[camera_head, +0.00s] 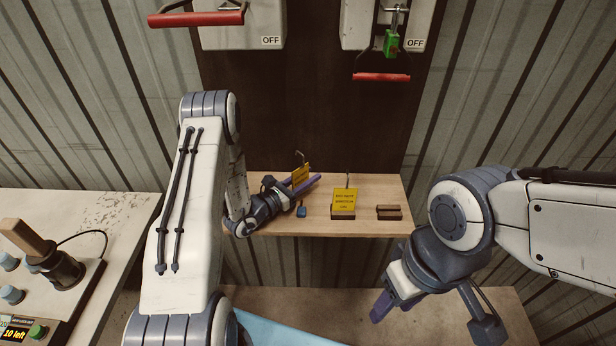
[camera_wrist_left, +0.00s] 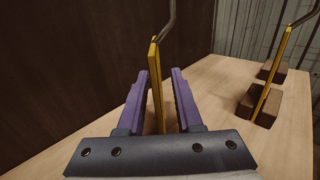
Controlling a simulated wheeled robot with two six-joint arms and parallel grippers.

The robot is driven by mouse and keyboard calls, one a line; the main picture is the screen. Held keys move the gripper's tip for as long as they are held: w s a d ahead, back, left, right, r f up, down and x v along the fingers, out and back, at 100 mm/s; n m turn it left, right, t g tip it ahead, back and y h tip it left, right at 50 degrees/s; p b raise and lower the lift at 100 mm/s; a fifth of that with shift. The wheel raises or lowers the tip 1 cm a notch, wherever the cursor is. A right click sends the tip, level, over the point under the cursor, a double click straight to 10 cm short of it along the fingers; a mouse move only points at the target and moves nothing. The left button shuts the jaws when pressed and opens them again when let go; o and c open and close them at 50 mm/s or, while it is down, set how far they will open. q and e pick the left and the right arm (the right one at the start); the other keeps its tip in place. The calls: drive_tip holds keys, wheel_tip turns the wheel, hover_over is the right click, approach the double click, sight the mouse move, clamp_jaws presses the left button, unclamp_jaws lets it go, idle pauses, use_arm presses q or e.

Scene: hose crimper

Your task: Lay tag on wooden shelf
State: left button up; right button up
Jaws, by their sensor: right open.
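A yellow tag (camera_head: 300,174) with a wire hook stands upright over the wooden shelf (camera_head: 375,186). My left gripper (camera_head: 306,185) is at this tag. In the left wrist view the tag (camera_wrist_left: 157,82) is between the two purple fingers (camera_wrist_left: 162,100), with a visible gap on its right side, so the gripper looks open around it. The tag's lower end is hidden. A second yellow tag (camera_head: 344,199) with lettering stands in a brown block on the shelf, right of the left gripper. My right gripper (camera_head: 432,318) is open and empty, in front of and below the shelf.
An empty slotted brown block (camera_head: 389,212) sits at the shelf's right. A small blue object (camera_head: 301,211) lies near the shelf's front edge. Above are OFF boxes with red handles (camera_head: 381,77) and a green padlock (camera_head: 391,43). A control panel (camera_head: 40,275) is at left.

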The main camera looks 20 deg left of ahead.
use_arm(q)
drive_tip(key=shift+r, duration=0.2)
drive_tip(key=b+v, duration=0.2)
drive_tip(key=v, duration=0.8)
drive_tip(key=shift+s+a+f, duration=0.1)
drive_tip(key=shift+s+a, duration=0.1)
drive_tip(key=shift+s, duration=0.05)
drive_tip(key=shift+s+a, duration=0.25)
drive_tip(key=shift+s, duration=0.4)
